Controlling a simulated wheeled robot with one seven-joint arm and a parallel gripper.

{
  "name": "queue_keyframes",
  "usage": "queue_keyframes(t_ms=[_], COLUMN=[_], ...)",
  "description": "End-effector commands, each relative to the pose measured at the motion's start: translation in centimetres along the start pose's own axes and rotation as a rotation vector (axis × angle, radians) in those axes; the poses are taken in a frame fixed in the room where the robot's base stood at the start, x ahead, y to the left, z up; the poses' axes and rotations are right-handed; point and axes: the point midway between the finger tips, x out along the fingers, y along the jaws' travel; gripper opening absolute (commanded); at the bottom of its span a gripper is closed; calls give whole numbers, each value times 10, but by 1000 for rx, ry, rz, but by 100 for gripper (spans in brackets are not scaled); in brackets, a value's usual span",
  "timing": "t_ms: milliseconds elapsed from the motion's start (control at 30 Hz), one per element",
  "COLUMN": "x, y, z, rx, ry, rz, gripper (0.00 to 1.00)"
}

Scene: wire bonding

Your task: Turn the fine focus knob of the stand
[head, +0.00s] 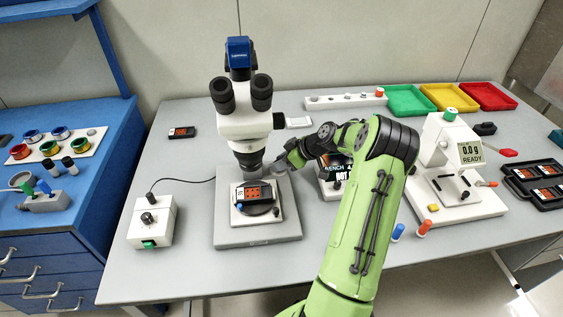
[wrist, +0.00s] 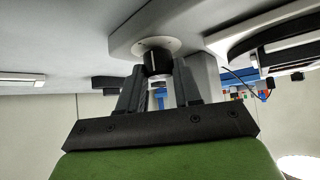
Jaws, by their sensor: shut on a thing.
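The microscope (head: 243,122), white with dark eyepieces and a blue camera on top, stands on a grey base (head: 258,236). My gripper (head: 278,168) reaches in from the right, low beside the stand. In the wrist view, the fingers of my gripper (wrist: 158,85) are on either side of the fine focus knob (wrist: 157,62), a short dark cylinder on a pale round flange, and are shut on it. In the head view I cannot make out the knob behind my gripper. A white stage block (head: 240,216) carries a dark device with orange pads (head: 254,193).
A white control box (head: 152,220) with a cable stands left of the microscope. A display (head: 334,175) is partly hidden behind my arm. A white bench machine (head: 450,150) stands at the right, with green, yellow and red trays (head: 488,97) behind.

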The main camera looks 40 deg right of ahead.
Motion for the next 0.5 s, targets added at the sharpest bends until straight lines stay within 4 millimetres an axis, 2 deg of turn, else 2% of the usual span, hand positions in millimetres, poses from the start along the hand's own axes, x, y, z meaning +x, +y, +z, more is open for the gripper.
queue_keyframes(t_ms=[267, 500], x=[2, 3], y=[-2, -5], z=[1, 0], rx=[95, 244], ry=[0, 2], rz=[102, 253], gripper=[3, 3])
